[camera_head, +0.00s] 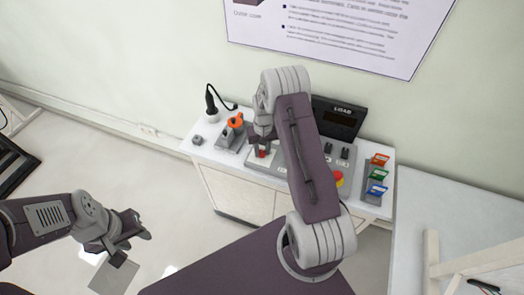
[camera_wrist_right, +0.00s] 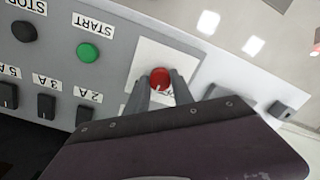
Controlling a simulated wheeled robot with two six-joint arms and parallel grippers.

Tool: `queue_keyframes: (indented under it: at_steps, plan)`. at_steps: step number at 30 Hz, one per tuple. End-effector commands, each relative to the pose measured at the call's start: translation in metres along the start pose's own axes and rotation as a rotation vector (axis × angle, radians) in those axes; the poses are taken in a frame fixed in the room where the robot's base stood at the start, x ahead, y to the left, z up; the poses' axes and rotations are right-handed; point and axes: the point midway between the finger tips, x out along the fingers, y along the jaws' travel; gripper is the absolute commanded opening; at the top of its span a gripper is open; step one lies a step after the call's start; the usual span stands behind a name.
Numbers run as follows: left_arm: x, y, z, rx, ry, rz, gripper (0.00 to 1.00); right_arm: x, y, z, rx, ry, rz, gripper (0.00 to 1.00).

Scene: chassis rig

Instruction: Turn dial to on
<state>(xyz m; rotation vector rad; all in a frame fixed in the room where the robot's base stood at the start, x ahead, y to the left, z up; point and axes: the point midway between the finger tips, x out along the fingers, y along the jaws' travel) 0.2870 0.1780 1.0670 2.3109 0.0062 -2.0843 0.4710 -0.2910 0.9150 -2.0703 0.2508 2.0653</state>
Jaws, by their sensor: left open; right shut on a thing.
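A red dial (camera_wrist_right: 160,77) with a small white mark is on a pale plate of the grey panel (camera_wrist_right: 107,45), between the fingertips of my right gripper (camera_wrist_right: 163,88). My right gripper is shut on the dial. In the head view the red dial (camera_head: 262,153) shows just below my right gripper (camera_head: 262,140), and my arm covers part of the panel. The lettering by the dial is mostly hidden by the fingers, so its setting cannot be read. My left gripper (camera_head: 132,238) is open and empty over the floor at lower left.
A green START button (camera_wrist_right: 88,53), a black STOP button (camera_wrist_right: 24,31) and several black switches are near the dial. In the head view, a LOAD display (camera_head: 338,118), a red-and-yellow button (camera_head: 338,179) and colored cards (camera_head: 377,174) stand right.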

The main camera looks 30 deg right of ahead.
Motion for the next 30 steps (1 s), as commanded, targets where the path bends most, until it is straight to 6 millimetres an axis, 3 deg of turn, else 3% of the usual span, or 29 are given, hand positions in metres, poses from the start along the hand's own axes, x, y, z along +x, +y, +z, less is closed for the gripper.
queue_keyframes:
  at_steps: [18, 30]
  plan:
    - [0.0046, -0.0001, 0.0005, 0.0, 0.0, 0.0, 0.4, -0.0008, 0.0, -0.0003, 0.538, 0.016, 0.0, 0.0]
    - [0.0053, -0.0001, 0.0006, 0.0, 0.0, 0.0, 0.4, -0.0011, -0.0001, -0.0009, 0.721, 0.023, -0.001, 0.0]
